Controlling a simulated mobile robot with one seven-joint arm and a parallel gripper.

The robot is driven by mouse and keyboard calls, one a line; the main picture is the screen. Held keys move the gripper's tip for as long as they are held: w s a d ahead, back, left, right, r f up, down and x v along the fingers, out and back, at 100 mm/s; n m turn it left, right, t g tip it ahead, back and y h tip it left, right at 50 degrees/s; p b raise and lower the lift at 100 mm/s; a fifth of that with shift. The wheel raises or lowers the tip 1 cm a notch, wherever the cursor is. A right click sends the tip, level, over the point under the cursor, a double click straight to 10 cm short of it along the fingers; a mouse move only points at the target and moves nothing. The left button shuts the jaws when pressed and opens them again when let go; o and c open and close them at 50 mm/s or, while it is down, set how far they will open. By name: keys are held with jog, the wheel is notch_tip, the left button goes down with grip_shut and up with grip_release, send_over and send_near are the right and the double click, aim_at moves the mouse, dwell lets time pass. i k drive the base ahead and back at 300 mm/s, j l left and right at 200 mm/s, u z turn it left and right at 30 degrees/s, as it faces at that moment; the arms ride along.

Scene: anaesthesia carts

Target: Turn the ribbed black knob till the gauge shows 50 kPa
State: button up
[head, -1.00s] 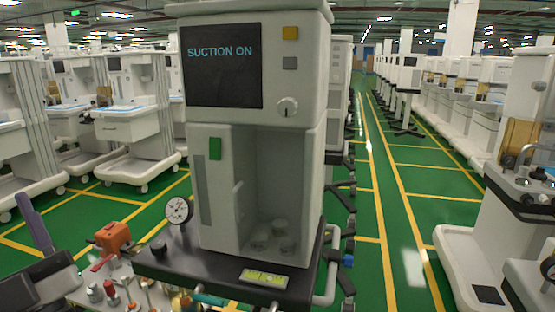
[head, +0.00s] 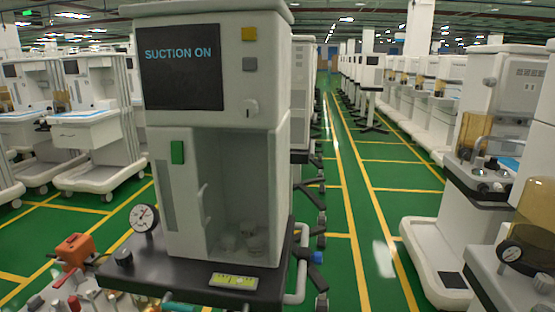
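The ribbed black knob (head: 123,257) sits on the left part of the cart's dark shelf (head: 185,284), in front of the gauge. The round white gauge (head: 144,218) stands upright at the shelf's left edge, beside the cart body. Its needle and scale are too small to read. The cart's screen (head: 181,67) reads "SUCTION ON". My gripper is not in view.
A yellow-green label (head: 233,281) lies on the shelf's front. Red and metal fittings and an orange box (head: 75,250) crowd the lower left. Other carts stand on both sides. A green aisle (head: 345,200) is open to the right.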

aim_at(123, 258)
jog(key=u, duration=0.85)
